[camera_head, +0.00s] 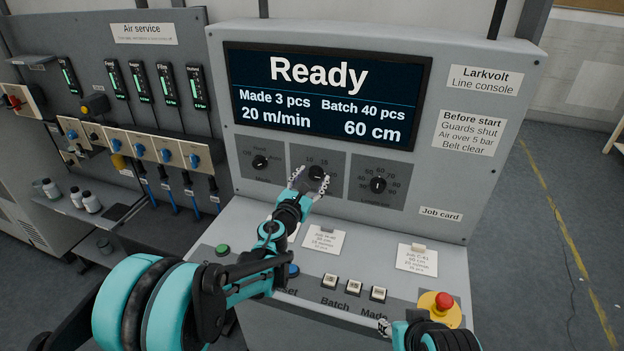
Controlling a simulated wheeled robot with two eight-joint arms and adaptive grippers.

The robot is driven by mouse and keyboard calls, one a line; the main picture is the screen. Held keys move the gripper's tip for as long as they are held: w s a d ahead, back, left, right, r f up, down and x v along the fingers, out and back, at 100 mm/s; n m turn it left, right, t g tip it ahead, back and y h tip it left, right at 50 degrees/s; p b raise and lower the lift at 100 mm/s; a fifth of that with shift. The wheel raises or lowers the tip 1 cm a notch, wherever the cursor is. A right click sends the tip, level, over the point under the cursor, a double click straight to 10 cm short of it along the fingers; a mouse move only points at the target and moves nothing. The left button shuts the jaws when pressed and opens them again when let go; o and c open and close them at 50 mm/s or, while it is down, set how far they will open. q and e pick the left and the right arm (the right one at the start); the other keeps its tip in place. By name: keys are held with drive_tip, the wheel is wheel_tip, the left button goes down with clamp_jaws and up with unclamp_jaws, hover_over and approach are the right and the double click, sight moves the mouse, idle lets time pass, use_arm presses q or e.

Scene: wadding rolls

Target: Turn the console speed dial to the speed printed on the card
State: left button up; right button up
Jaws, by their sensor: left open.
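The speed dial (317,172) is the black knob in the middle of the console's dial panels; 10 and 15 show above it, and its lower scale is hidden by my gripper. My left gripper (311,181) is open, its fingertips on either side of the knob; I cannot tell if they touch it. One card (324,239) lies on the sloped desk below, its print too small to read surely. Another card (417,258), under a clip at the right, seems to read 60 cm and 20 m/min. My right gripper (384,328) is partly in view at the bottom, its opening unclear.
The screen (326,95) reads Ready, 20 m/min and 60 cm. The mode dial (260,162) and length dial (378,185) flank the speed dial. White buttons (354,286) and a red emergency button (444,301) sit on the desk near my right arm.

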use_arm(q)
drive_tip(key=shift+s, duration=0.1)
drive_tip(key=v, duration=1.1)
drive_tip(key=shift+s+a, duration=0.2)
drive_tip(key=shift+s, duration=0.15)
